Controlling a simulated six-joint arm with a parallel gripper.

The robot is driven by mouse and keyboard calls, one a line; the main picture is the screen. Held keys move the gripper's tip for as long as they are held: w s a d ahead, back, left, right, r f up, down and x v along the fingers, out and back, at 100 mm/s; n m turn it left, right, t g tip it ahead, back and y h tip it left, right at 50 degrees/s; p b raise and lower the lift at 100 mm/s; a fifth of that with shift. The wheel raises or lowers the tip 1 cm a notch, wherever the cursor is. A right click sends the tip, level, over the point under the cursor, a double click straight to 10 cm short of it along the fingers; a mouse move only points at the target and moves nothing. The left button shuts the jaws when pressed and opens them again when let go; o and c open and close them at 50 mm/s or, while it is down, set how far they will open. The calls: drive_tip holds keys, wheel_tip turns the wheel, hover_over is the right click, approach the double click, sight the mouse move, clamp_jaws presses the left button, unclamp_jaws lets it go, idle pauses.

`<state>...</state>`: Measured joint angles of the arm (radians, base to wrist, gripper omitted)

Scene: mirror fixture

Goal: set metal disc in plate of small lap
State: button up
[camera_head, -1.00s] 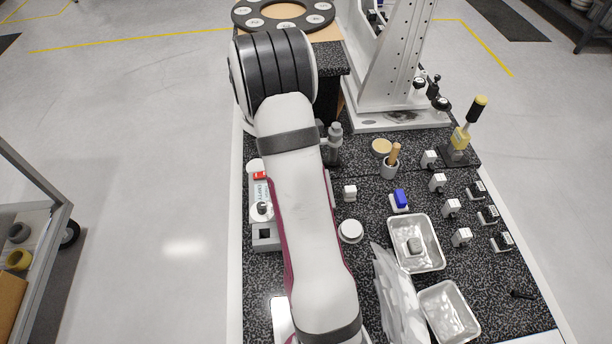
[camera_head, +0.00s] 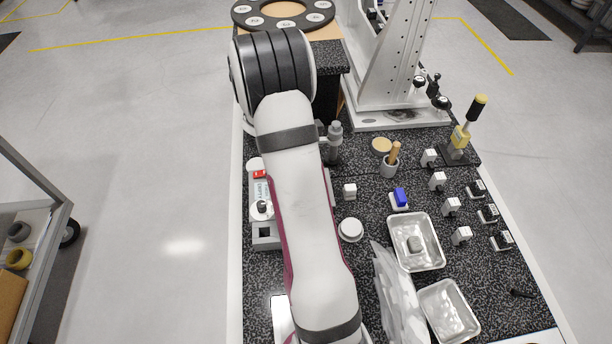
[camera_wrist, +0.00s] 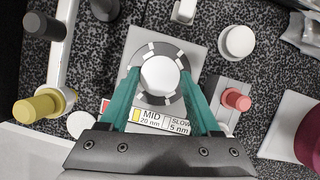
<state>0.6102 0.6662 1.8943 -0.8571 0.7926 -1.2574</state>
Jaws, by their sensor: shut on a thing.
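In the wrist view my gripper (camera_wrist: 158,76) has its two teal fingers closed on opposite sides of a pale round metal disc (camera_wrist: 160,76). The disc is centred over the dark, white-marked ring plate (camera_wrist: 160,52) of the small lap. I cannot tell whether it touches the plate or is held just above it. The lap's grey body (camera_wrist: 195,49) carries a label reading MID 20 nm and SLOW 5 nm at the front. In the head view my arm hides the gripper, the disc and the lap's plate.
A red knob (camera_wrist: 237,98) is close to the right finger and a yellow-ended post (camera_wrist: 42,105) stands left. Two metal trays (camera_head: 436,262) and a crumpled bag lie farther right.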

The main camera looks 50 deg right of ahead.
drive_tip(key=shift+f, duration=0.3)
drive_tip(key=o, duration=1.5)
drive_tip(key=shift+r, duration=3.5)
